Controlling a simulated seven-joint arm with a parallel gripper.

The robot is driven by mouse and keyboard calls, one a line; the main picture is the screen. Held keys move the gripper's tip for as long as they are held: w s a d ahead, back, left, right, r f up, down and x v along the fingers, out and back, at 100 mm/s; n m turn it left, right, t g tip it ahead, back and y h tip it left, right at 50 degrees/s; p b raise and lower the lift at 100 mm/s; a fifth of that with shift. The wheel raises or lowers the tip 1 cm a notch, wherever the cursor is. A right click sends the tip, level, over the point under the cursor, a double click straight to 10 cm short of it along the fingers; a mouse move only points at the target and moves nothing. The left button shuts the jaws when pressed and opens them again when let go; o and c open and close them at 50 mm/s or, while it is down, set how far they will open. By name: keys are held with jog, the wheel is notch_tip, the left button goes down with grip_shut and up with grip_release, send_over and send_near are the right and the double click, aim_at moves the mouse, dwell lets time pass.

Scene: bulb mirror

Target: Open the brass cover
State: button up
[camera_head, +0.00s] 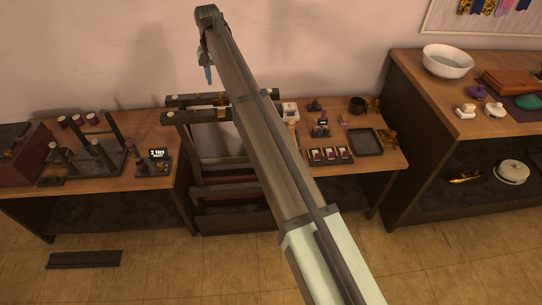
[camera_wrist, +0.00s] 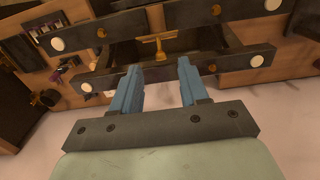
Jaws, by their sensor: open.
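My gripper (camera_wrist: 158,78) has two blue fingers spread apart with nothing between them in the wrist view. A T-shaped brass piece (camera_wrist: 157,46) shows just beyond the fingertips, in the middle of a dark bar; I cannot tell if it is the brass cover or a part of it. The fingers look apart from it. In the head view my gripper (camera_head: 208,74) hangs small and high at upper left, above the dark double-bar stand (camera_head: 180,117). My arm hides part of that stand and its right side.
A dark tray (camera_head: 366,142) and small items lie right of my arm. The right cabinet holds a white bowl (camera_head: 447,61), with a brass object (camera_head: 466,177) on its lower shelf.

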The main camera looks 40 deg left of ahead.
notch_tip(320, 180, up, 8)
jog(key=d+f+y, duration=0.1)
jog(key=d+f, duration=1.1)
jog(key=f, duration=0.3)
jog(key=d+f+n+t+y, duration=0.1)
jog(key=d+f, duration=1.1)
jog(key=f, duration=0.4)
jog(key=shift+s+n, duration=0.25)
jog(key=shift+n, duration=0.05)
jog(key=shift+d, duration=0.1)
